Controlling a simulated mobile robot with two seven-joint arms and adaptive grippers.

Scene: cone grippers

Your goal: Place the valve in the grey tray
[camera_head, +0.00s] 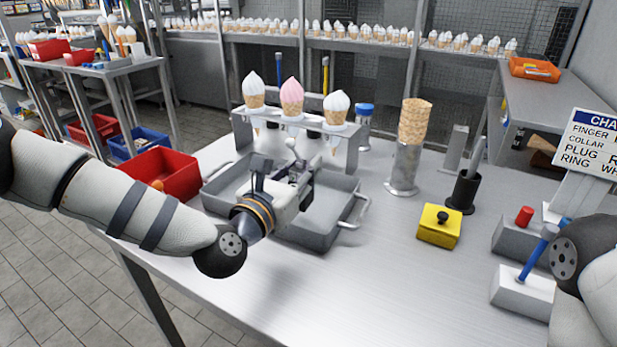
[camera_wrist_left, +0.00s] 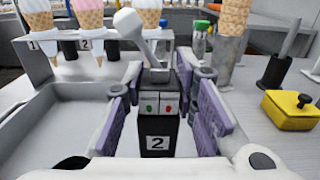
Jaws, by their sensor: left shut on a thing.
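The valve shows in the left wrist view as a dark block (camera_wrist_left: 156,130) with a "2" label, a green and a red mark, and a lever ending in a white ball. It stands upright between the purple pads of my left gripper (camera_wrist_left: 158,108), which is shut on it. In the head view my left gripper (camera_head: 290,178) is over the grey tray (camera_head: 312,238) and hides part of it. The tray also shows in the left wrist view (camera_wrist_left: 38,112). I cannot tell whether the valve touches the tray floor. My right gripper is out of view.
A cone rack (camera_head: 345,150) with three ice cream cones stands behind the tray. A red bin (camera_head: 175,170) is to its left. A cone stack in a metal holder (camera_head: 405,165), a yellow box (camera_head: 440,228) and a black cup (camera_head: 463,190) stand right. The front tabletop is clear.

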